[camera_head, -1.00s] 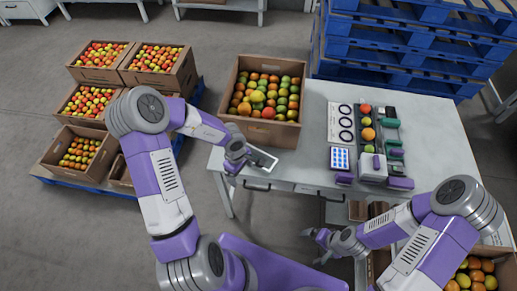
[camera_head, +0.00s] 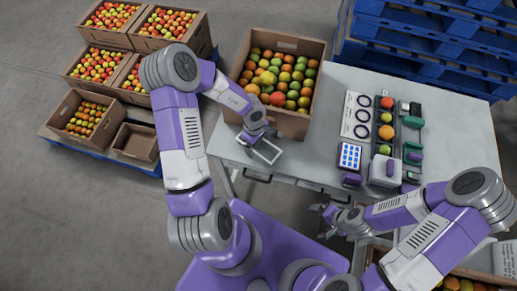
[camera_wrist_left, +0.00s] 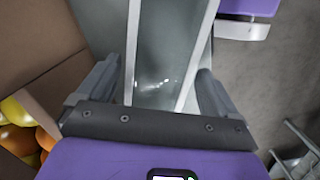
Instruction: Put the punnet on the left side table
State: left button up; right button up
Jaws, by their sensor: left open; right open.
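The punnet (camera_head: 265,151) is a clear, pale-rimmed tray at the left front edge of the grey work table (camera_head: 340,90). My left gripper (camera_head: 259,141) is around it from above, jaws open. In the left wrist view the punnet (camera_wrist_left: 152,60) lies between the two spread fingers (camera_wrist_left: 155,88), with a gap showing at the right finger. Contact with the left finger is unclear. My right gripper (camera_head: 322,222) is open and empty, low in front of the table's front edge. I cannot identify a separate left side table in the head view.
A cardboard box of tomatoes (camera_head: 290,122) stands just behind my left gripper. Blue pallets (camera_head: 430,50) stand behind. Crates of tomatoes sit on a pallet (camera_head: 75,143) at left.

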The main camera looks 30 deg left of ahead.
pick_arm(q)
jog(key=shift+f, duration=0.55)
jog(key=shift+r, duration=0.1)
jog(key=c, duration=0.8)
jog(key=shift+r, duration=0.1)
